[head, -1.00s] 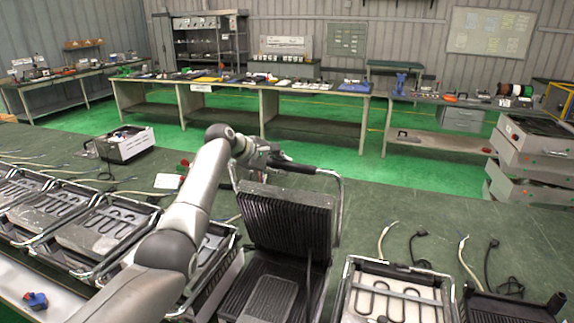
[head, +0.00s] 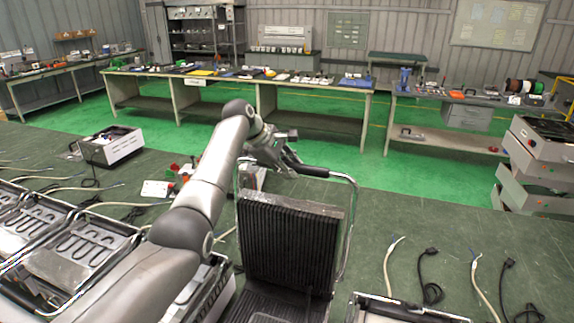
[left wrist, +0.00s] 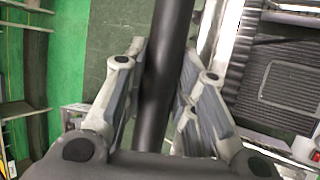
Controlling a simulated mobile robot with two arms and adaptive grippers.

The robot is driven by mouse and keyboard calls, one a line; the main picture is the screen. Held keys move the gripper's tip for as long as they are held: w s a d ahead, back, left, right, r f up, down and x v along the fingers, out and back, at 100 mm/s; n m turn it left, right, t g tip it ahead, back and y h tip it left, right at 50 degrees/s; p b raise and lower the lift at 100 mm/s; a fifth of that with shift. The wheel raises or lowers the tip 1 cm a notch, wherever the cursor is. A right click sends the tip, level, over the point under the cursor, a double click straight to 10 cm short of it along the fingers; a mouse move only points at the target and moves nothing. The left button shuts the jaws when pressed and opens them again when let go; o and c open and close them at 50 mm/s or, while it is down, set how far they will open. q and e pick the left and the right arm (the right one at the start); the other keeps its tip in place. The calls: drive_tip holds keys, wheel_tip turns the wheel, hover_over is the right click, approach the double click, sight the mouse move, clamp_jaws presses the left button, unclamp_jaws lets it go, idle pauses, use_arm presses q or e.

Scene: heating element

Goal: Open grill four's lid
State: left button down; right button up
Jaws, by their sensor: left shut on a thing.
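Grill four's ribbed dark lid (head: 286,243) stands raised, close to upright, in the middle of the head view. Its black handle bar (head: 318,172) runs along the top between chrome side arms. My left gripper (head: 287,163) is shut on the left part of this handle. In the left wrist view the handle (left wrist: 165,75) passes between the fingers (left wrist: 158,100), with the ribbed grill plate (left wrist: 275,90) to the right. The lower plate (head: 262,305) is cut by the bottom edge of the head view. My right gripper is not in view.
Other grills with bare heating elements (head: 75,245) line the left of the green table, partly hidden by my left arm. Loose cables (head: 430,280) lie on the right. A metal box (head: 112,148) stands at the back left. Stacked metal units (head: 540,165) stand at the far right.

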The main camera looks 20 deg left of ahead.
use_arm(q)
drive_tip(key=shift+f, duration=0.2)
drive_tip(key=c, duration=1.5)
unclamp_jaws()
drive_tip(key=o, duration=0.3)
drive_tip(key=shift+w+d, duration=0.1)
drive_tip(key=shift+w, duration=0.1)
drive_tip(key=shift+o, duration=0.2)
drive_tip(key=v, duration=1.2)
